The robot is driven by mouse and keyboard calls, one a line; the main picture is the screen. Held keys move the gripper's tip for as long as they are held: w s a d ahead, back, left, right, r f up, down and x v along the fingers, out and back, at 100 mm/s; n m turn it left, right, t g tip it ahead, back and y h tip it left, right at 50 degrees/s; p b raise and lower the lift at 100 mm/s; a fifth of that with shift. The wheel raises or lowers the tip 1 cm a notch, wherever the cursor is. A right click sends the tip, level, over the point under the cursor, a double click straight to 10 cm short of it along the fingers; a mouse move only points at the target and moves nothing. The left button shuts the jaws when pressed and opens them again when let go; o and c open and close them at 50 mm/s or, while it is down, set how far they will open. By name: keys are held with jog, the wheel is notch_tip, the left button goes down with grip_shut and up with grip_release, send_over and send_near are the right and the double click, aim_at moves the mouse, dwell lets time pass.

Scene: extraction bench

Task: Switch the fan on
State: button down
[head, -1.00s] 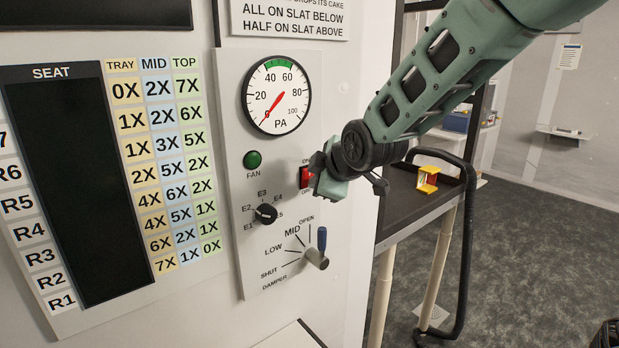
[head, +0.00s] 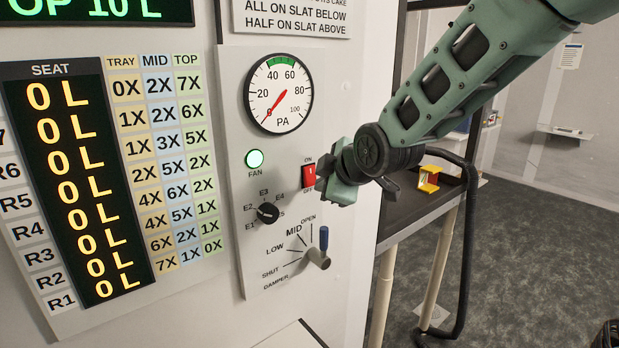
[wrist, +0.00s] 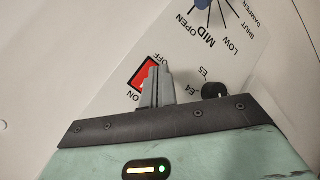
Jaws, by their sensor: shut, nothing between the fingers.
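The red fan rocker switch (head: 309,176), marked ON above and OFF below, sits on the grey control panel (head: 235,110). It also shows in the wrist view (wrist: 143,75), partly hidden behind my fingers. My gripper (head: 322,182) is shut and empty, its tips close to the switch in the picture; I cannot tell whether they touch it. The fingers also show in the wrist view (wrist: 157,82). The green FAN lamp (head: 255,159) is lit bright. The PA gauge (head: 279,95) has its needle near zero.
Below the switch are a black selector knob (head: 267,212) marked with E positions and the damper lever (head: 319,252) with a blue handle. The SEAT display (head: 75,150) shows lit 0 L rows. A dark cart (head: 415,205) holding a yellow-and-red object (head: 428,179) stands at right.

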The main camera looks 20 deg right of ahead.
jog(key=shift+s+d+f, duration=0.2)
jog(key=shift+s+d, duration=0.15)
jog(key=shift+s, duration=0.3)
jog(key=shift+s+d+f, duration=0.15)
jog(key=shift+s+d, duration=0.2)
jog(key=shift+s, duration=0.3)
